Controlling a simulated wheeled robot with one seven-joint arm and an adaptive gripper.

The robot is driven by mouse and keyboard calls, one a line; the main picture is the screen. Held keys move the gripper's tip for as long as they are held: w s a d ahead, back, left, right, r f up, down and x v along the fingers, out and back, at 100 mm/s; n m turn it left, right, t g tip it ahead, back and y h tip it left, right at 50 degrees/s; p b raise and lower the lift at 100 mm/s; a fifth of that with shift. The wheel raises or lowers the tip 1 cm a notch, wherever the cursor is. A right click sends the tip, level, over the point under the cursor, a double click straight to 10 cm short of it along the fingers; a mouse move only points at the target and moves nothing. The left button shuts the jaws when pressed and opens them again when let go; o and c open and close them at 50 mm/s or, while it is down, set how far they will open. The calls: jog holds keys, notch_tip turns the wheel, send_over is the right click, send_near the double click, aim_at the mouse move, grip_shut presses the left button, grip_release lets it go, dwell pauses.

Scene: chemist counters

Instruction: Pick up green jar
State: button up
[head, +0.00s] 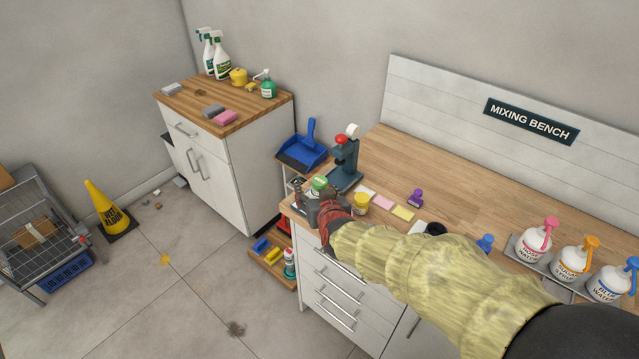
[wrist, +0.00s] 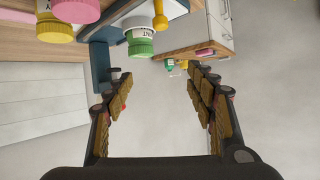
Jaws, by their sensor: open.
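The green jar (head: 319,184), white with a green lid, stands at the left end of the mixing bench, just behind my gripper (head: 312,203) in the head view. My gripper partly hides its lower part. The jar lies beyond the fingertips, toward the top of the wrist view, apart from the fingers.
A yellow-lidded jar (head: 361,203) stands right of my gripper; a pink-lidded jar (wrist: 78,8) shows beside it in the wrist view. A dark press (head: 346,165) stands close behind the green jar. Pump bottles (head: 574,258) stand farther right.

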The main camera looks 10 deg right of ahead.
aim_at(320, 182)
jog(key=shift+m+t+h, duration=0.4)
jog(key=shift+t+h, duration=0.2)
jog(key=shift+h, duration=0.3)
jog(key=f, duration=0.1)
jog(key=w+d+f, duration=0.1)
jog(key=d+f, duration=0.1)
jog(key=f, duration=0.1)
jog(key=shift+w+p, duration=0.35)
jog(key=shift+w, duration=0.05)
jog(key=shift+w+d+f, duration=0.2)
jog(key=shift+w+f, duration=0.15)
jog(key=shift+f, duration=0.05)
jog(key=shift+b+x, duration=0.45)
jog(key=shift+x, duration=0.45)
jog(key=shift+r+b+x, duration=0.15)
jog(key=shift+b+x, duration=0.15)
jog(key=shift+x, duration=0.55)
jog(key=shift+r+b+x, duration=0.2)
jog(key=shift+b+x, duration=0.1)
jog(key=shift+x, duration=0.6)
jog(key=shift+r+b+x, duration=0.15)
jog(key=shift+b+x, duration=0.15)
jog(key=shift+x, duration=0.55)
jog(key=shift+w+d, duration=0.1)
jog(key=shift+c, duration=0.8)
jog(key=c, duration=1.1)
jog(key=shift+r, duration=0.1)
jog(key=shift+c, duration=0.7)
